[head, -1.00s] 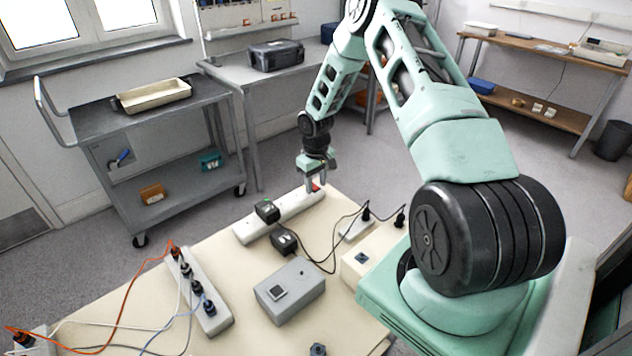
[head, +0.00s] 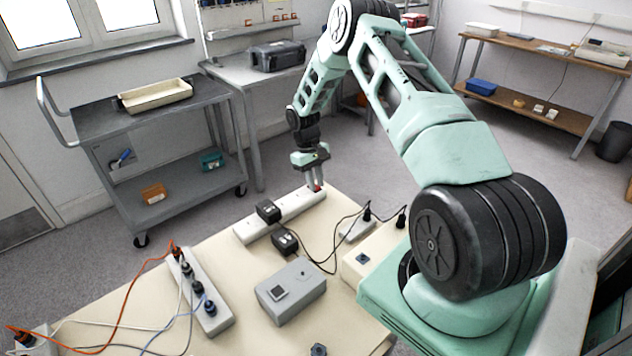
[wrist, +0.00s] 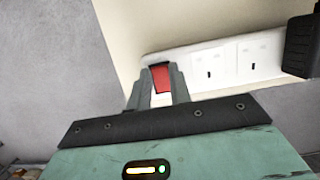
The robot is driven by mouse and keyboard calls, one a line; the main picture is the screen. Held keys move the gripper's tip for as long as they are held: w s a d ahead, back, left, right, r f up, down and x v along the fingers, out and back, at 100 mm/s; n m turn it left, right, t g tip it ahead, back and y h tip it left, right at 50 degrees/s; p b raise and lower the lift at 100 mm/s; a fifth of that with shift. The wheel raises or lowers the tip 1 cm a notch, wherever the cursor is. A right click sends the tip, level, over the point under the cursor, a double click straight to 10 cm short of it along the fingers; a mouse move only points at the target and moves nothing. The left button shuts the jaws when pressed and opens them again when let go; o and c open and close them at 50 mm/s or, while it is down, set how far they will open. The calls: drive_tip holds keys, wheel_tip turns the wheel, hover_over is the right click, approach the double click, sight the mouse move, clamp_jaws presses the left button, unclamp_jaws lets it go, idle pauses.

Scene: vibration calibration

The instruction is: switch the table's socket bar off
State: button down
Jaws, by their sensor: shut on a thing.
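The white socket bar (head: 292,207) lies along the far edge of the cream table (head: 225,272). Its red switch (head: 318,188) is at the bar's far right end. In the wrist view the bar (wrist: 225,62) shows several sockets, and the red switch (wrist: 161,79) shows between my fingers. My gripper (head: 315,184) points down at that end of the bar. In the wrist view my gripper (wrist: 160,72) is shut on the red switch, one finger at each side. Which way the switch is tilted I cannot tell.
A black adapter (head: 268,211) is plugged into the bar, and another (head: 285,241) lies in front. A grey box (head: 290,290), a second socket bar (head: 200,290) with cables and a cream box (head: 365,258) stand on the table. A cart (head: 150,130) stands beyond.

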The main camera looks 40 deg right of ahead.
drive_tip(key=c, duration=1.3)
unclamp_jaws()
drive_tip(key=b+v, duration=0.2)
drive_tip(key=v, duration=1.5)
drive_tip(key=shift+r, duration=0.25)
